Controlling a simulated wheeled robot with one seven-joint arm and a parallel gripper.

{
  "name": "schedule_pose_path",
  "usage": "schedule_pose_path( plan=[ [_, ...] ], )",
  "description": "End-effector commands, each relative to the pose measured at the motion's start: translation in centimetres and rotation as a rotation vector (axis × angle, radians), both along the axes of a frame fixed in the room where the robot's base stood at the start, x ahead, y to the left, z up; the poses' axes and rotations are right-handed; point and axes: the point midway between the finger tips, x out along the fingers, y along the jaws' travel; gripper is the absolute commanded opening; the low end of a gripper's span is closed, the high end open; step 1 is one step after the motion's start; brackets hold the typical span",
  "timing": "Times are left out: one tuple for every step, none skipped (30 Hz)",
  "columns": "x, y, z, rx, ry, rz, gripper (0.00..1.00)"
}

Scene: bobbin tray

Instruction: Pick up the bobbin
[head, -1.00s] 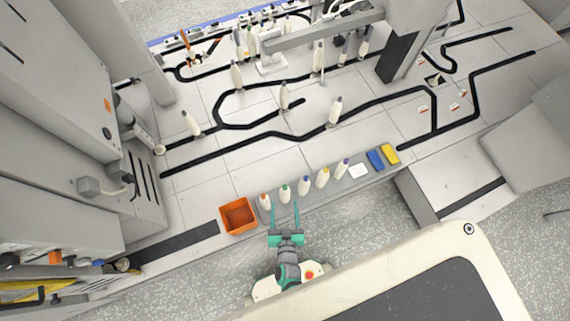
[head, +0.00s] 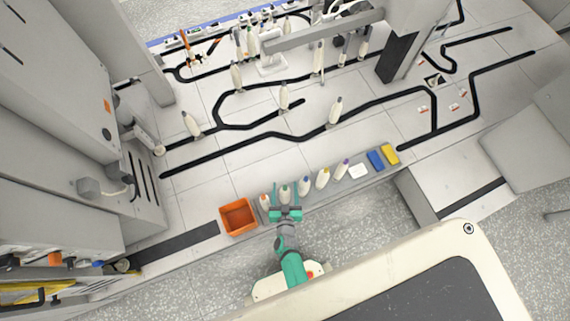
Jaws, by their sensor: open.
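A row of white bobbins with coloured tips stands along the front edge of the worktop. They are an orange-tipped bobbin (head: 264,200), a green-tipped bobbin (head: 285,192), a blue-tipped bobbin (head: 305,186), a yellow-tipped bobbin (head: 323,178) and a purple-tipped bobbin (head: 342,168). My gripper (head: 285,187) is open, with its teal fingers on either side of the green-tipped bobbin. The left finger passes between it and the orange-tipped one. The gripper body hides the lower part of the green-tipped bobbin. I cannot tell whether the fingers touch it.
An orange bin (head: 224,219) stands left of the row. A white block (head: 358,171), a blue block (head: 375,160) and a yellow block (head: 390,154) lie to the right. More bobbins stand along black tracks (head: 255,145) farther back. The neighbouring bobbins are close to my fingers.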

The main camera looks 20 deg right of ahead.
Motion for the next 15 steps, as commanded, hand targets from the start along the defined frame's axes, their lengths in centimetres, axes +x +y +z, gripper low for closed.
schedule_pose_path(
  plan=[
    [0.7,-0.1,-0.2,-0.001,-0.001,0.002,0.59],
    [1.0,-0.3,-0.3,-0.001,-0.001,0.002,0.59],
    [1.2,-0.4,-0.5,-0.001,0.000,0.001,0.59],
    [1.4,-0.5,-0.6,0.000,0.000,0.001,0.59],
    [1.6,-0.5,-0.6,0.000,0.000,0.001,0.59],
    [1.8,-0.6,-0.7,0.001,0.000,0.002,0.59],
    [1.8,-0.6,-0.7,0.000,0.000,0.001,0.59],
    [1.9,-0.7,-0.7,0.000,0.000,0.001,0.59],
    [1.9,-0.7,-0.7,0.000,0.000,0.000,0.59],
    [1.8,-0.7,-0.7,0.000,0.000,0.000,0.59],
    [1.8,-0.7,-0.7,0.000,0.000,0.000,0.59],
    [1.8,-0.7,-0.7,0.000,0.000,0.000,0.59],
    [1.8,-0.7,-0.7,0.000,0.000,0.000,0.59],
    [1.8,-0.7,-0.7,0.000,0.000,0.000,0.59],
    [1.8,-0.7,-0.7,0.000,0.000,0.000,0.52]
  ],
)
